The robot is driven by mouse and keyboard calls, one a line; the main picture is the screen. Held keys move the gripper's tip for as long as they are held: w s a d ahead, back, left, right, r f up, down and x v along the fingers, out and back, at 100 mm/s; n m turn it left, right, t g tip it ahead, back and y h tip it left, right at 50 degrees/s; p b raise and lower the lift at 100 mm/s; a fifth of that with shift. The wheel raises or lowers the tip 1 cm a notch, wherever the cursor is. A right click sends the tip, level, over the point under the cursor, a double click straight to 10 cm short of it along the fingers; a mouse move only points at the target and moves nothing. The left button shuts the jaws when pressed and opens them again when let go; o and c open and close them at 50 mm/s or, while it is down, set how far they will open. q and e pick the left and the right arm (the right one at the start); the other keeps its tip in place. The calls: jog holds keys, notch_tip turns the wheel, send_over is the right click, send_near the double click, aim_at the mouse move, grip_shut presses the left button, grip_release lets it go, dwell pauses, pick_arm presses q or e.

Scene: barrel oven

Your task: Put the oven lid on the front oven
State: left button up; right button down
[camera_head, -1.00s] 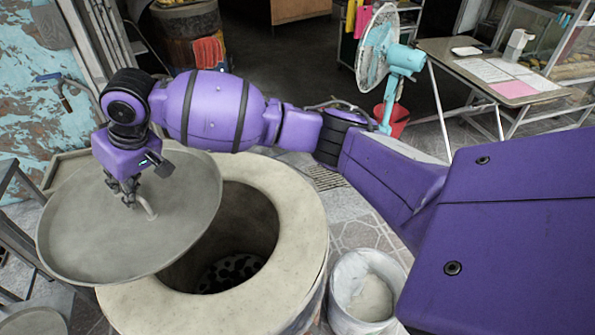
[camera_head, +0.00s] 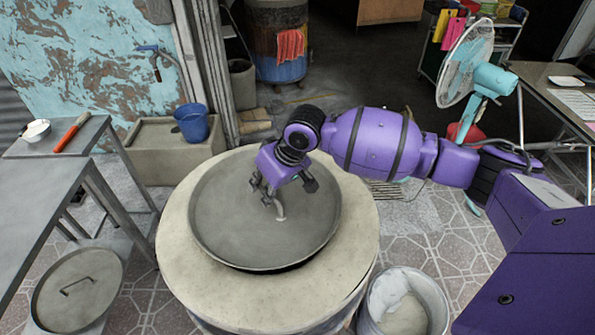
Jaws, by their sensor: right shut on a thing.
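The oven lid (camera_head: 232,228) is a round grey metal dish with a raised rim and a small curved handle (camera_head: 280,210) at its middle. It lies over the mouth of the front oven (camera_head: 200,288), a wide pale barrel with a thick round top. A dark gap shows under the lid's near edge, so I cannot tell if it rests fully on the oven top. My right gripper (camera_head: 271,197) reaches in from the right and is shut on the lid's handle. My left gripper is not in view.
A white bucket (camera_head: 425,292) stands close to the oven's right. A blue bucket (camera_head: 192,122) stands behind left. A fan (camera_head: 470,70) stands behind my arm.

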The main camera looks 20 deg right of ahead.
notch_tip(320, 180, down, 2)
jog(key=shift+w+f, duration=0.1)
jog(key=shift+f, duration=0.25)
jog(key=shift+f, duration=0.15)
jog(key=c, duration=1.9)
grip_release()
jog(key=shift+o, duration=0.2)
